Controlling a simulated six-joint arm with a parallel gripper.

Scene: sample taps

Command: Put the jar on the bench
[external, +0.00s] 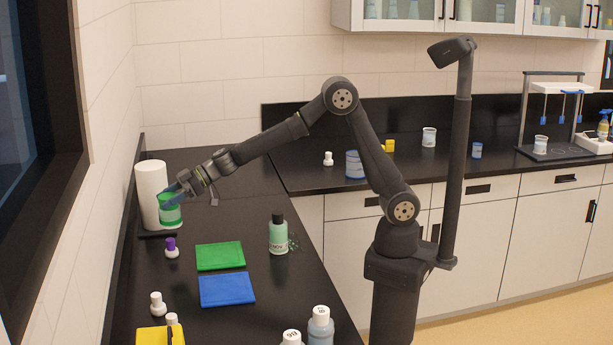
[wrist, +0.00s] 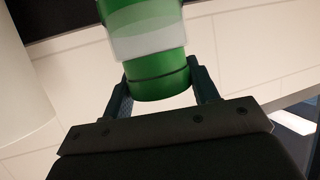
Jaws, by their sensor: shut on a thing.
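A green jar (external: 170,214) with a pale label band is at the left of the external view, in front of a white paper roll. My gripper (external: 175,194) is shut on it. In the wrist view the jar (wrist: 158,80) sits between the two fingers of my gripper (wrist: 160,84). The black bench (external: 190,290) runs along the left wall below the jar. I cannot tell for certain whether the jar's base touches the bench or hangs above it.
The paper roll (external: 151,190) stands close behind the jar. A purple-capped bottle (external: 171,248), green cloth (external: 220,256), blue cloth (external: 227,289) and green bottle (external: 278,235) are on the bench. A yellow item (external: 160,336) and small bottles are at the near end. Bench between the roll and back wall is clear.

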